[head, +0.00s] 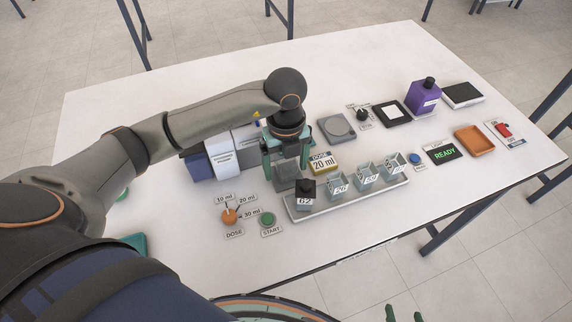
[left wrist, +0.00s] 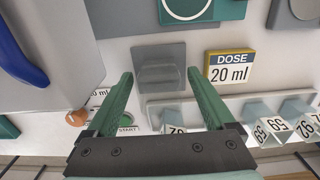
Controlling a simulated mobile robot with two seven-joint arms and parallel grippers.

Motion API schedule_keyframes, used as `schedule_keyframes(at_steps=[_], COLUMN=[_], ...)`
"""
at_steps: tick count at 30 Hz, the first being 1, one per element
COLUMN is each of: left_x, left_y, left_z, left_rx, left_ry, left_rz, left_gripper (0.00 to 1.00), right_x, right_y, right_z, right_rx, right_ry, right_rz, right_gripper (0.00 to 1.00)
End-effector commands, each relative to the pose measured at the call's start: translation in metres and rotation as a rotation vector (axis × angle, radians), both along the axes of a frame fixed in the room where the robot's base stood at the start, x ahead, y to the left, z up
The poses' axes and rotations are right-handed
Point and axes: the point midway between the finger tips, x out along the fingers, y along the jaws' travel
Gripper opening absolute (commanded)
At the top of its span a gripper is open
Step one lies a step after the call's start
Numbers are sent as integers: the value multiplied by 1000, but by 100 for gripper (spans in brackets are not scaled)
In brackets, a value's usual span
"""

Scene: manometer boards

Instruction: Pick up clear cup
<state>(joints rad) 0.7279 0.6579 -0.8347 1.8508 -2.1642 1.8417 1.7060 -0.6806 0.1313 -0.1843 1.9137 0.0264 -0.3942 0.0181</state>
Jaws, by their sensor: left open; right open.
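Clear cups with number labels stand in a row on a white rack (head: 300,215): a left one (head: 340,184), a middle one (head: 366,174) and a right one (head: 391,164). My left gripper (head: 286,163) points down, open, behind and left of the cups. In the left wrist view its fingers (left wrist: 160,73) straddle a grey block (left wrist: 160,78) from above; contact cannot be told. Clear cups show at right there (left wrist: 258,130). My right gripper (head: 404,314) is open at the bottom edge, mostly out of view.
A yellow and white dose display (head: 323,162) reading 20 ml stands behind the cups. Left front are an orange dose knob (head: 229,215) and a green start button (head: 268,219). A purple bottle (head: 423,96) and an orange tray (head: 474,140) are at right.

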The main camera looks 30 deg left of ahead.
Motion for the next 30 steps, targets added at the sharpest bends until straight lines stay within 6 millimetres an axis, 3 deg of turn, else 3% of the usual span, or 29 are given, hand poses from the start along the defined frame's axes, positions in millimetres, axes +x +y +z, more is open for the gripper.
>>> schedule_keyframes(at_steps=[2,25,30], left_x=[0,0,0], left_y=[0,0,0], left_z=[0,1,1], left_rx=[0,-1,-1], left_ry=[0,1,0], left_rz=[0,0,0], left_gripper=[88,1,0], right_x=[0,1,1], right_y=[0,0,0], right_z=[0,1,1], right_rx=[0,0,0], right_ry=[-1,-2,-2], right_rz=[0,0,0], right_gripper=[72,72,72])
